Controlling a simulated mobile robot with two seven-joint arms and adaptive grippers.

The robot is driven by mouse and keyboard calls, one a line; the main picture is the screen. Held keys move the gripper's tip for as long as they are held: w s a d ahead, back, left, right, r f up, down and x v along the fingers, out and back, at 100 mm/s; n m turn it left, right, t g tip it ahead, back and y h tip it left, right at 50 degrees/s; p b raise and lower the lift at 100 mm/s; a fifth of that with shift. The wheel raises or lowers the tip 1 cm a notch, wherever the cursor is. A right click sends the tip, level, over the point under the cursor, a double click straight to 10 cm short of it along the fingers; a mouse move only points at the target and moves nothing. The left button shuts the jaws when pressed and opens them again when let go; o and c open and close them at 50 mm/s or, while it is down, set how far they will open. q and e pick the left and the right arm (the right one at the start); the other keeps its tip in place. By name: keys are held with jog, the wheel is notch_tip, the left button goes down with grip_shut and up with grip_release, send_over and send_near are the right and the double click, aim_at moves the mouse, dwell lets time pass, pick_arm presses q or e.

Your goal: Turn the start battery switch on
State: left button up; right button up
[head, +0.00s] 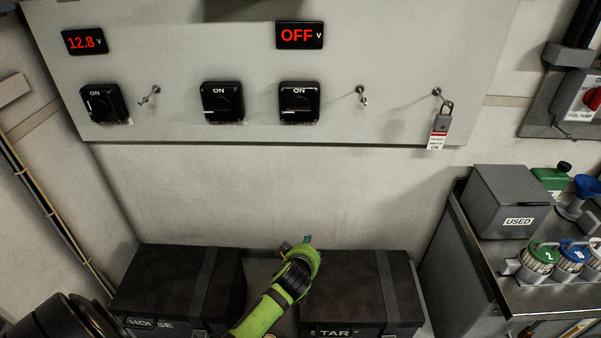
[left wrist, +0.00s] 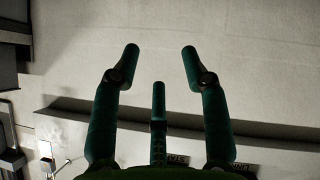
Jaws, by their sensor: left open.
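Three black rotary switches marked ON sit on the grey panel: a left one (head: 101,102), a middle one (head: 222,103) and a right one (head: 299,102). The right switch is below a display (head: 299,35) reading OFF V; the left one is below a display (head: 84,41) reading 12.8 V. The labels under the knobs are too small to read, so I cannot tell the start battery switch by name. My left gripper (head: 306,246) is well below the panel, apart from every switch. Its fingers (left wrist: 160,66) are spread and empty in the left wrist view.
Black battery boxes marked HOUSE (head: 178,283) and START (head: 362,285) stand below the panel. A padlock (head: 441,122) with a tag hangs at the panel's right. A grey USED box (head: 508,200) stands on a bench at right. The wall between panel and boxes is clear.

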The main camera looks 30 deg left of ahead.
pick_arm(q)
jog(key=w+a+r+n+t+y, duration=0.1)
jog(key=w+a+r+n+t, duration=0.15)
jog(key=r, duration=0.65)
jog(key=w+a+r+n+t+y, duration=0.15)
jog(key=w+r+n, duration=0.25)
jog(key=r, duration=0.5)
jog(key=n+t+y+p, duration=0.1)
jog(key=n+y+p, duration=0.1)
jog(key=n+y, duration=0.35)
send_near(299, 110)
jog(key=w+a+r+n+h, duration=0.1)
jog(key=w+a+n+h, duration=0.1)
jog(key=a, duration=0.1)
jog(key=p+x, duration=0.2)
jog(key=x, duration=0.3)
jog(key=shift+w+d, duration=0.1)
jog(key=shift+w, duration=0.2)
jog(key=shift+w+a+m, duration=0.25)
jog(key=shift+w+m, duration=0.05)
jog(key=shift+w, duration=0.15)
jog(key=shift+f, duration=0.1)
grip_shut()
